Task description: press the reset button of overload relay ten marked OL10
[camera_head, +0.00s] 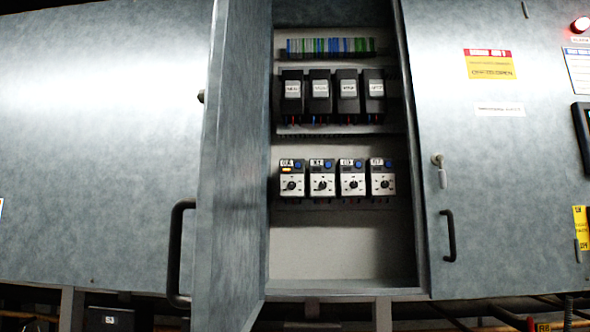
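The labels are too small to read surely, so I cannot tell for certain which is OL10. The third relay from the left (352,184) has a label that looks longest, with its blue button (358,163) above the dial. The leftmost relay (291,185) shows a lit amber window (287,169). My gripper is not in view.
The cabinet door (235,170) stands open to the left of the relays, with a black handle (178,250). Above the relays are black contactors (347,95) and a terminal strip (330,47).

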